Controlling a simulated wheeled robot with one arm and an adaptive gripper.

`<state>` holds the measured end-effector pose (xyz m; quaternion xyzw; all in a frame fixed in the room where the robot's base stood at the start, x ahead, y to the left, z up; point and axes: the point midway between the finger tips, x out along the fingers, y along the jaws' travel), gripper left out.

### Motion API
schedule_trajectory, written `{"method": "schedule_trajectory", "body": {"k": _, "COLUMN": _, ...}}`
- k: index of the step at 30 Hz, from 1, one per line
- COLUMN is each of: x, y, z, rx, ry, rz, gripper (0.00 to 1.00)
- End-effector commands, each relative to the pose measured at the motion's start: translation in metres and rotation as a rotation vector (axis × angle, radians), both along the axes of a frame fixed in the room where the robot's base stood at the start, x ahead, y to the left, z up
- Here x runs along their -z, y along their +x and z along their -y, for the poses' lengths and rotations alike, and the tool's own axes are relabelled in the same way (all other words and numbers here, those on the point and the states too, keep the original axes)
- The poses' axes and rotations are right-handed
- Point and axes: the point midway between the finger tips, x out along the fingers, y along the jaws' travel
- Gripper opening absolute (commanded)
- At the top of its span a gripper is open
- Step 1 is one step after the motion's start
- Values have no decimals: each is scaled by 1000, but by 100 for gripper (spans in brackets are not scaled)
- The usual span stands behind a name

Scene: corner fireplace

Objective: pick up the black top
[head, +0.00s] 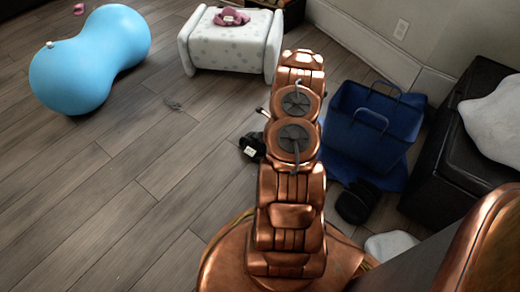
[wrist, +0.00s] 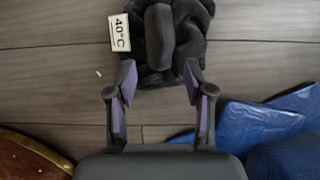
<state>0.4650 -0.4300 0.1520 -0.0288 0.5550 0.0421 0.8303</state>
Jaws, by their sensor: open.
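The black top (wrist: 172,32) is a crumpled dark cloth on the wood floor, with a white tag reading 40°C at its left side. It lies just ahead of my gripper (wrist: 160,88) in the wrist view, and its near edge shows between the fingertips. My gripper is open, with nothing between its pads that I can see held. In the head view the black top (head: 252,147) shows with its white tag just left of my arm, which hides part of it. My arm also hides most of the gripper there.
A blue bag (head: 365,130) stands on blue material right of my arm, with another black item (head: 357,202) near it. A black bench (head: 455,150) is farther right. A white spotted stool (head: 232,45) and blue peanut ball (head: 90,60) stand behind. The left floor is mostly clear.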

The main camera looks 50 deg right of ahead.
Motion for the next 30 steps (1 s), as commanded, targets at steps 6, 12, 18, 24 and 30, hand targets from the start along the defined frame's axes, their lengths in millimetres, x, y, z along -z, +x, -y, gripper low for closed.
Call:
{"method": "schedule_trajectory", "body": {"k": 6, "x": 20, "y": 8, "z": 0, "rx": 1, "ry": -1, "rz": 0, "gripper": 52}}
{"method": "schedule_trajectory", "body": {"k": 12, "x": 32, "y": 12, "z": -1, "rx": 0, "ry": 1, "rz": -1, "gripper": 52}}
{"method": "schedule_trajectory", "body": {"k": 18, "x": 51, "y": 22, "z": -3, "rx": -1, "ry": 3, "rz": -1, "gripper": 52}}
{"method": "schedule_trajectory", "body": {"k": 24, "x": 66, "y": 31, "z": -2, "rx": -1, "ry": -1, "rz": 1, "gripper": 52}}
{"method": "schedule_trajectory", "body": {"k": 30, "x": 68, "y": 33, "z": -3, "rx": 1, "ry": 0, "rz": 1, "gripper": 52}}
